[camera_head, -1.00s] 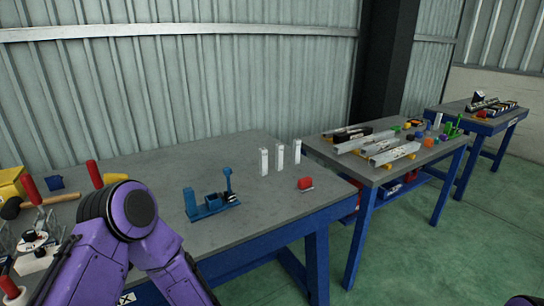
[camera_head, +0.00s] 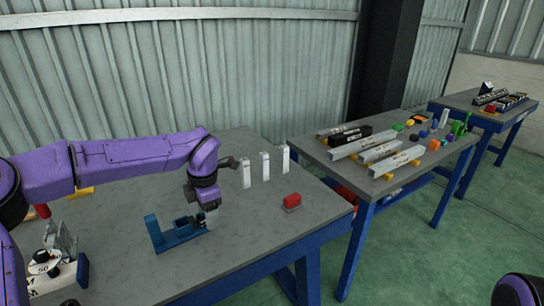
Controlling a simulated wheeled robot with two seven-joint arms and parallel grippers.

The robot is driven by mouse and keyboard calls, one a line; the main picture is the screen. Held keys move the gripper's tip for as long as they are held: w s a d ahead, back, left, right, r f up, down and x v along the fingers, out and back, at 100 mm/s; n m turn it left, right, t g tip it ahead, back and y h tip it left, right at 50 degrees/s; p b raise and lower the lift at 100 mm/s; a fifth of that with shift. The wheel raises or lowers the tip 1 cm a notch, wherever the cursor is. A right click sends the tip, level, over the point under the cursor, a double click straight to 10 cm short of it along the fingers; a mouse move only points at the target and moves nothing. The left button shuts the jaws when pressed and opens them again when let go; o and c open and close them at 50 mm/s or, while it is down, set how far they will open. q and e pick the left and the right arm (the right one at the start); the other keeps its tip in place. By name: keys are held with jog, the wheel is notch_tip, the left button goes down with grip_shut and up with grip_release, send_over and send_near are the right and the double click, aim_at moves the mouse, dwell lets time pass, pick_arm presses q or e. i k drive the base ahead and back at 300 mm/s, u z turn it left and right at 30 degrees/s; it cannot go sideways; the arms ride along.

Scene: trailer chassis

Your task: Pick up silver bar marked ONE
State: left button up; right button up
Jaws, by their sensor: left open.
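Several long silver bars lie on the middle table; the nearest bar (camera_head: 396,161) and the one behind it (camera_head: 365,147) carry dark lettering too small to read. I cannot tell which is marked ONE. Three pale upright blocks stand on the near table: left (camera_head: 246,173), middle (camera_head: 265,166) and right (camera_head: 285,159). My left gripper (camera_head: 210,214) points down over the near table beside the blue fixture (camera_head: 160,238), left of the upright blocks. It is open and small in view, apart from the silver bars. My right gripper is out of view.
A gap separates this table from the middle table (camera_head: 350,185). Coloured small parts stand at the middle table's far right. A third table (camera_head: 500,120) stands beyond.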

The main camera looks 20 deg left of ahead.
aim_at(264, 155)
jog(key=i, duration=1.35)
